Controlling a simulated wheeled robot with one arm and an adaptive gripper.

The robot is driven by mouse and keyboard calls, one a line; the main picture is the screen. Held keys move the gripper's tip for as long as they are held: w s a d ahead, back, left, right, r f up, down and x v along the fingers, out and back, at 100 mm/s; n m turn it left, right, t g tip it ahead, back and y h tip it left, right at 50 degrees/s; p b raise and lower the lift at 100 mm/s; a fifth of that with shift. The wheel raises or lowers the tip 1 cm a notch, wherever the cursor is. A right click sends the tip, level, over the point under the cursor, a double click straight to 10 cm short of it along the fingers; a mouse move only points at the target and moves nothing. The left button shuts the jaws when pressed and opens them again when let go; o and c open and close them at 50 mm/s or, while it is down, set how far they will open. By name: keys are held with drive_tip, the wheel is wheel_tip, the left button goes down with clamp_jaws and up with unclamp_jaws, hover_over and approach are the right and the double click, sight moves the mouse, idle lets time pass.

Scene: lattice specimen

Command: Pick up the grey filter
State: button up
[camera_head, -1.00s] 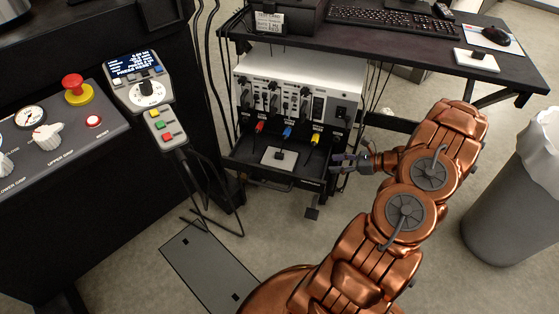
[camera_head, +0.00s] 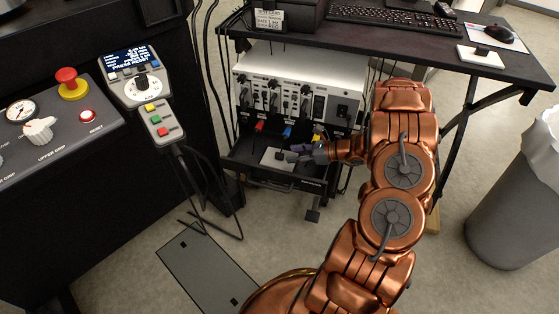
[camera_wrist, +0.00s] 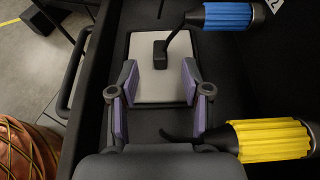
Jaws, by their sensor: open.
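A flat pale grey plate with a black knob, which looks like the grey filter (camera_wrist: 158,88), lies on the dark shelf in front of the white instrument box. It also shows in the head view (camera_head: 271,160). In the wrist view my gripper (camera_wrist: 159,76) is open and empty, its purple-padded fingers over the plate's near part, one toward each side edge. The black knob (camera_wrist: 160,53) is just beyond the fingertips, roughly centred between them. I cannot tell the height gap. In the head view my gripper (camera_head: 292,154) is at the plate's right side.
A blue plug (camera_wrist: 228,16) and a yellow plug (camera_wrist: 268,140) stick out on the right of the wrist view, the yellow one close to my gripper. A shelf handle (camera_wrist: 76,70) runs at left.

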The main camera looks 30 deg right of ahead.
sight(282, 155)
drive_tip(key=shift+b+x, duration=0.6)
drive_tip(key=shift+x, duration=1.95)
drive_tip(key=shift+d, duration=0.1)
clamp_jaws()
